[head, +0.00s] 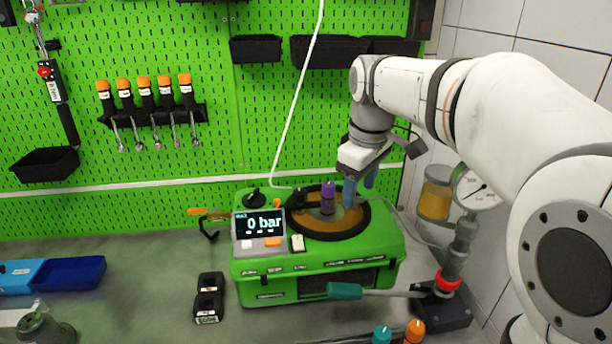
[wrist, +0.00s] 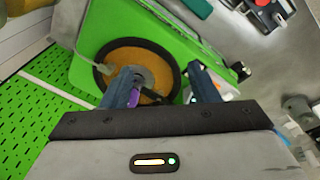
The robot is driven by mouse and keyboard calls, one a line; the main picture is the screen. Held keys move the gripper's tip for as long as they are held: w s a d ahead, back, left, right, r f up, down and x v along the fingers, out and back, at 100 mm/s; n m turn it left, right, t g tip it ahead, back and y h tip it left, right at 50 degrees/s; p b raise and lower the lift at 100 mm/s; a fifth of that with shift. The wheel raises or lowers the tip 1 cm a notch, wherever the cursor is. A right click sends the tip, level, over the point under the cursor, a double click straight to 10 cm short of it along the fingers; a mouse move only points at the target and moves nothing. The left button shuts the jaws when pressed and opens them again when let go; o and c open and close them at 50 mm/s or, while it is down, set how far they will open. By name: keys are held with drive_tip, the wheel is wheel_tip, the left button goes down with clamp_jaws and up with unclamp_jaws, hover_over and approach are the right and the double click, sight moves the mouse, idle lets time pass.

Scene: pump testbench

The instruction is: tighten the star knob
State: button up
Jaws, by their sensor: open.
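The green pump testbench (head: 315,281) stands on the bench, with a round brown plate in a black ring (head: 363,222) on top. A dark knob (head: 254,197) sits on its left rear corner; its shape is too small to confirm as the star knob. A purple upright part (head: 327,199) stands on the plate, with a black part (head: 299,196) left of it. My gripper (head: 359,188) is open and empty above the plate's right side, pointing down. In the wrist view, the open fingers (wrist: 163,84) frame part of the plate, and the purple part (wrist: 134,97) is partly hidden by the left finger.
The display (head: 260,222) reads 0 bar. A teal-handled lever (head: 345,291) crosses in front of the testbench. A pressure gauge (head: 478,189) stands at right. A black holder (head: 208,297) and blue tray (head: 75,273) lie left. The bench between them is clear.

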drive_tip(key=w+a+n, duration=0.5)
drive_tip(key=w+a, duration=0.1)
drive_tip(key=w, duration=0.3)
drive_tip(key=n+g+b, duration=0.2)
drive_tip(key=n, duration=0.3)
hover_over(300, 191)
wheel_tip(300, 191, down, 2)
drive_tip(key=shift+s+f, duration=0.1)
drive_tip(key=shift+f, duration=3.85)
drive_tip(key=shift+c, duration=0.5)
drive_tip(key=c, duration=0.9)
